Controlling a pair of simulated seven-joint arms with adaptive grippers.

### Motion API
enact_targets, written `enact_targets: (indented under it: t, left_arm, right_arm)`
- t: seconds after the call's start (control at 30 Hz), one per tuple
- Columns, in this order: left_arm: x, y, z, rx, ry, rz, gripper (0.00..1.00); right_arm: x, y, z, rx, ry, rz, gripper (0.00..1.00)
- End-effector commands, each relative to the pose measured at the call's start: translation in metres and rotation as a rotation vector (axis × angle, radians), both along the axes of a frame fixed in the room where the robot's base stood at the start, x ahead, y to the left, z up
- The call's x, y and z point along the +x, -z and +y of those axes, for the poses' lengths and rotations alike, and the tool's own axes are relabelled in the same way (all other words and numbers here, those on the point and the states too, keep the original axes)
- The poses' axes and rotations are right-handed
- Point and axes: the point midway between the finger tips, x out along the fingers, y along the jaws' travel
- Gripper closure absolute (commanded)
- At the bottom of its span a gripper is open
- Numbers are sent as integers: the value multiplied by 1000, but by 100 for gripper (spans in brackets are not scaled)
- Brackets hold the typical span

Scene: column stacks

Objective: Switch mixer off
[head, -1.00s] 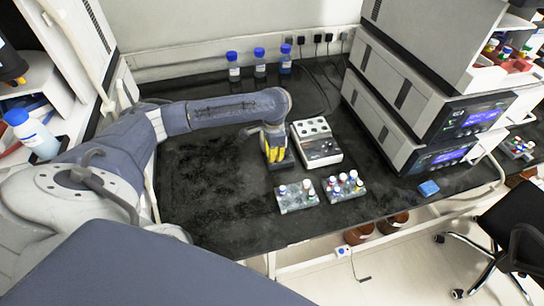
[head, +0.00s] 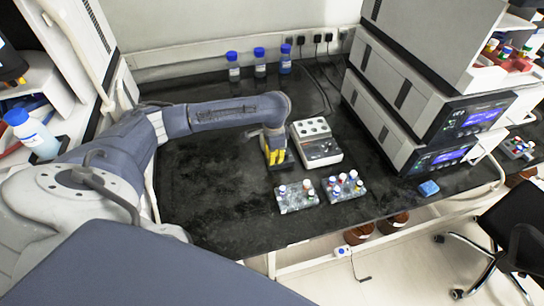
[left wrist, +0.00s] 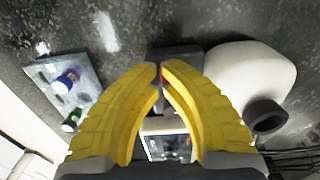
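A white boxy device (head: 317,143) with several round wells on top and a control panel at its front stands on the black bench; it looks like the mixer. My left gripper (head: 277,165) is just left of it, pointing down over a small dark block, with its yellow fingers low near the bench. In the left wrist view the yellow fingertips (left wrist: 162,66) almost meet, with nothing clearly held. A small red spot shows between them, in front of a dark grey part. I cannot tell whether the fingertips touch anything. My right gripper is not in view.
Two vial racks, one left (head: 297,196) and one right (head: 344,188), stand near the bench front. Blue-capped bottles (head: 259,62) line the back wall. Stacked instruments (head: 420,100) stand to the right. A white rounded body (left wrist: 250,72) fills the wrist view's right side. The bench front left is clear.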

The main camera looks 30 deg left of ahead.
Motion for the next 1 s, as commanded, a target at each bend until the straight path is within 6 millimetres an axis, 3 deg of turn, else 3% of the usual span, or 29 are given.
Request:
enact_targets:
  t: [0.47, 1.0]
  left_arm:
    - [0, 5, 0, 1, 1, 1, 100]
    - [0, -30, 0, 0, 2, -1, 100]
  right_arm:
    - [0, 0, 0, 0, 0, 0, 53]
    - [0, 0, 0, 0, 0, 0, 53]
